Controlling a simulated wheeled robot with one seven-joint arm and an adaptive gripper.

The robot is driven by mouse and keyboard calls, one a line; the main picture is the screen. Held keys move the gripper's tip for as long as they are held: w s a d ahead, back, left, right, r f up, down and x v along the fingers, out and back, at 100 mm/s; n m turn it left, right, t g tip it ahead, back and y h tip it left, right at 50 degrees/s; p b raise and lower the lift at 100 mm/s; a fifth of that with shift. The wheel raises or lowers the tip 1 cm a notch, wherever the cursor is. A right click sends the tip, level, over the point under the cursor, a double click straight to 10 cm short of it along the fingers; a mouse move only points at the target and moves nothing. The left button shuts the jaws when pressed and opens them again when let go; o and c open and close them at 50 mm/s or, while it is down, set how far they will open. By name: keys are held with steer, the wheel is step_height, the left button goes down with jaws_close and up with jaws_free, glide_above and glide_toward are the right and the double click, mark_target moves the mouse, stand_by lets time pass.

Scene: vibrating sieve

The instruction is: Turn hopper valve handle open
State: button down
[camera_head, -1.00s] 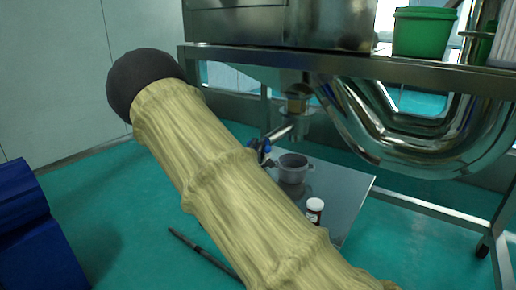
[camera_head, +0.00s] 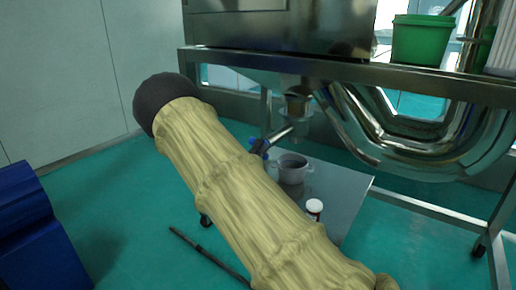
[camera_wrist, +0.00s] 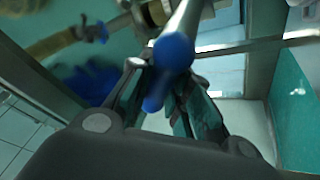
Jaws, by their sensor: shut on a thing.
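The valve handle (camera_wrist: 174,50) has a blue end on a silver bar in the wrist view. My gripper (camera_wrist: 164,98) is shut on its blue part, which lies between the dark fingers. In the head view a small blue part (camera_head: 259,146) shows just past my yellow-sleeved arm, next to a silver rod; the arm hides most of my gripper there. The hopper outlet (camera_head: 298,104), with an amber section, hangs under the steel frame. The valve's inside is not visible, so I cannot tell how far it is turned.
A grey pot (camera_head: 292,170) and a white-capped jar (camera_head: 314,208) stand on a low metal table (camera_head: 345,190) below the outlet. A large curved steel pipe (camera_head: 420,150) is at right. A green bucket (camera_head: 420,40) is on the upper shelf.

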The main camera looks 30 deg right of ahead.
steer(key=m+g+h, duration=0.1)
steer(key=m+g, duration=0.1)
steer(key=m, duration=0.2)
steer(key=m+g+h+p, duration=0.1)
steer(key=m+g, duration=0.1)
steer(key=m, duration=0.2)
steer(key=shift+m, duration=0.3)
steer(key=shift+f+m+g+h+p, duration=0.1)
steer(key=shift+m+g+h+p, duration=0.25)
steer(key=shift+m+g, duration=1)
steer(key=shift+m+g+h+p, duration=0.15)
steer(key=shift+m+g+p, duration=0.45)
steer(key=shift+m, duration=1.35)
steer(key=c, duration=1.3)
jaws_free()
steer(key=v, duration=1.2)
